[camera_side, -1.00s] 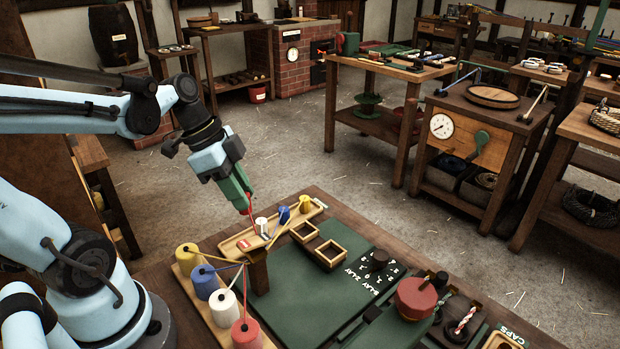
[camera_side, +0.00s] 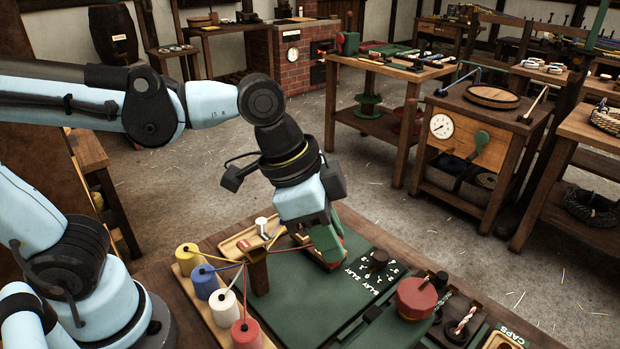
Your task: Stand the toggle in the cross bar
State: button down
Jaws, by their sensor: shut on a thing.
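My gripper (camera_side: 326,258), with green fingers, is low over the green board (camera_side: 282,305), right of the wooden post. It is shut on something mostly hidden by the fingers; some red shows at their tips. A red strand (camera_side: 290,248) runs from the post's top (camera_side: 258,257) to the fingers. I cannot pick out a toggle or a cross bar with certainty. The two small open wooden boxes are mostly hidden behind the gripper, and I cannot tell whether the held thing touches them.
Yellow (camera_side: 187,256), blue (camera_side: 204,281), white (camera_side: 223,307) and red (camera_side: 246,332) spools stand on a wooden rack at left, strands running to the post. A white bobbin (camera_side: 262,225) stands in a tray behind. A dark red round part (camera_side: 416,298) stands at right.

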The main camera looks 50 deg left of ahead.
jog(key=w+a+f, duration=0.3)
jog(key=w+a, duration=0.1)
jog(key=w+a+f, duration=0.3)
jog(key=w+f, duration=0.1)
jog(key=shift+a, duration=0.4)
jog(key=shift+f, duration=1.95)
jog(key=shift+f, duration=0.1)
jog(key=c, duration=0.9)
grip_release()
jog(key=v, duration=1.2)
jog(key=s+a+f+n+t+y, duration=0.1)
jog(key=n, duration=0.2)
jog(key=s+a+n+t+y, duration=0.1)
jog(key=a+n, duration=0.1)
jog(key=n, duration=0.1)
jog(key=s+a+f+n+t+y, duration=0.1)
jog(key=a+n+t, duration=0.1)
jog(key=n, duration=0.1)
jog(key=shift+s+f, duration=0.15)
jog(key=shift+f, duration=0.2)
